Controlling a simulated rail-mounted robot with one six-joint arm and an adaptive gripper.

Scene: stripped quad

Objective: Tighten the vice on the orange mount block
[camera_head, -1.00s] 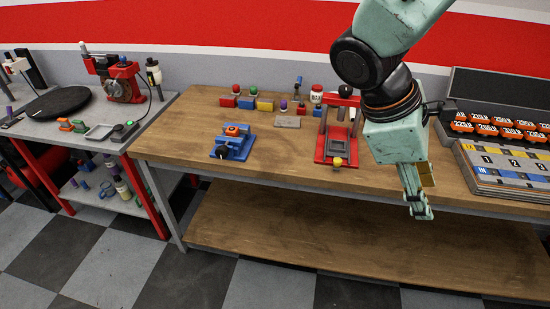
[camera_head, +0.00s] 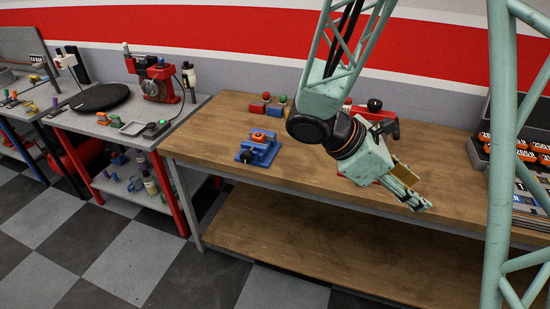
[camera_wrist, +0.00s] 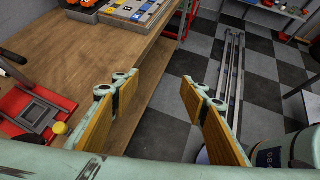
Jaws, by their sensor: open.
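A blue vice (camera_head: 258,150) stands near the front left part of the wooden workbench in the head view. The orange mount block (camera_head: 258,136) sits at its jaws. A dark round part (camera_head: 246,156), which looks like the vice's handle end, faces the bench's front edge. My gripper (camera_head: 424,206) is well to the right of the vice, by the bench's front edge, pointing down and right. In the wrist view my gripper (camera_wrist: 158,100) has its two yellow-padded fingers wide apart with nothing between them. The vice is not in the wrist view.
A red press frame (camera_wrist: 36,112) stands on the bench, partly behind my arm in the head view. Small red blocks with knobs (camera_head: 259,104) are at the back. A side table (camera_head: 140,140) with a red machine (camera_head: 155,80) stands left. Bench surface (camera_head: 215,130) around the vice is clear.

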